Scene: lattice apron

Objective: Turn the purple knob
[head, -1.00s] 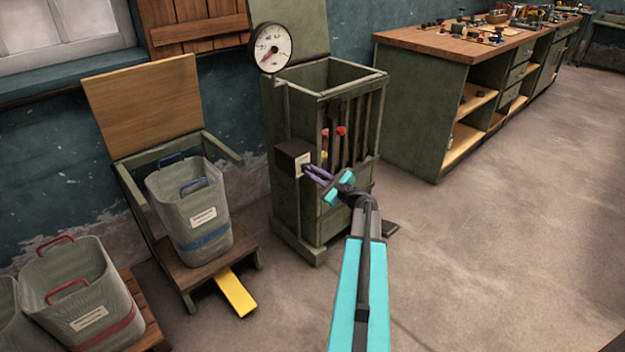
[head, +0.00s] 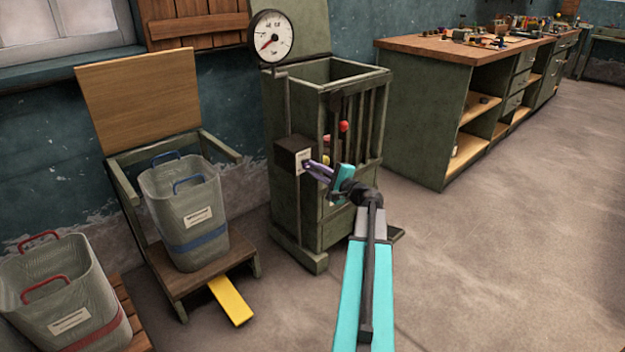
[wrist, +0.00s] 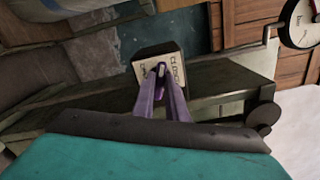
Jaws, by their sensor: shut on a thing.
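The purple knob (wrist: 161,69) sits on the labelled face of a small dark box (head: 288,156) on the side of the green slatted cabinet (head: 296,215). My gripper (head: 309,165) reaches the box face from the right in the head view. In the wrist view my gripper (wrist: 162,73) has its two purplish fingers shut on the knob, one on each side. The fingers hide part of the knob and of the white label (wrist: 172,70), whose lettering is only partly readable. In the head view the knob is too small and covered to make out.
A pressure gauge (head: 271,37) stands above the box on a pipe. A grey bin (head: 190,220) on a wooden stand with a yellow pedal (head: 231,301) is at left. A workbench (head: 420,115) stands right; the floor right is clear.

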